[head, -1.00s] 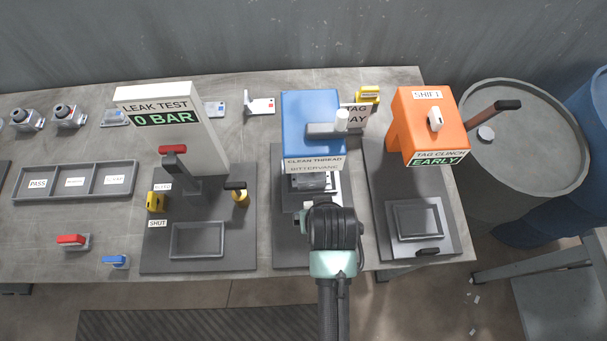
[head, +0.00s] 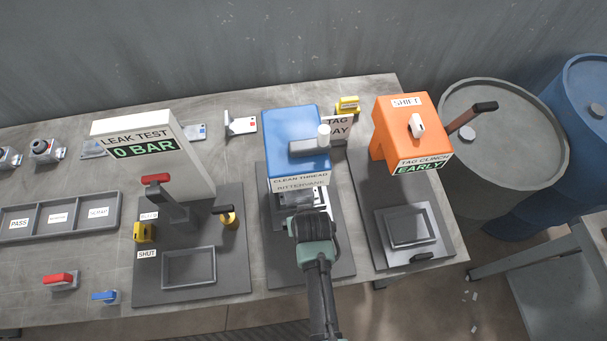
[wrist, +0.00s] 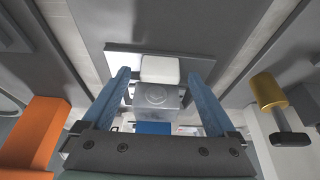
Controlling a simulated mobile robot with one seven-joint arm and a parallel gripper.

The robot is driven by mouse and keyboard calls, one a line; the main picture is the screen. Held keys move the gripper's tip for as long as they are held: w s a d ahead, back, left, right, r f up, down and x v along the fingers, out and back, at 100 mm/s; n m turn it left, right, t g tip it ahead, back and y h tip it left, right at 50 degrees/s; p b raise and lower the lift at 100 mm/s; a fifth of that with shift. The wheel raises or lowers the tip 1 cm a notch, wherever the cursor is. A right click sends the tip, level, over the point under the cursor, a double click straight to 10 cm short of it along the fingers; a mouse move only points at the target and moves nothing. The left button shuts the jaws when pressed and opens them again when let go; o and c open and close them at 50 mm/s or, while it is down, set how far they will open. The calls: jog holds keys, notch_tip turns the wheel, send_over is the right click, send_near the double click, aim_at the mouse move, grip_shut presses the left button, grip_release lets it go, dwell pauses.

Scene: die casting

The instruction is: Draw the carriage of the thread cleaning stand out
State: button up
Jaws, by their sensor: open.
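The thread cleaning stand (head: 296,140) is a blue housing labelled CLEAN THREAD, standing on a dark base plate near the middle of the table. Its carriage (head: 280,222) lies low under the housing's front, mostly hidden by my wrist. My gripper (wrist: 160,75) is at the front of the stand; its tips are hidden in the head view. In the wrist view its two blue fingers are apart, with a white block (wrist: 160,69) and a grey block with a round mark (wrist: 157,99) between them. Clear gaps show beside both blocks; I cannot tell any contact.
The orange tag clinch (head: 408,125) stands close on the right. The leak test stand (head: 160,155) is on the left, with a yellow, black-handled valve (head: 229,219) nearest my arm. A yellow block (head: 348,104) and a tag tray are behind. Drums stand beyond the table's right end.

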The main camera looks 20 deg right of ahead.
jog(key=shift+x, duration=0.95)
grip_shut()
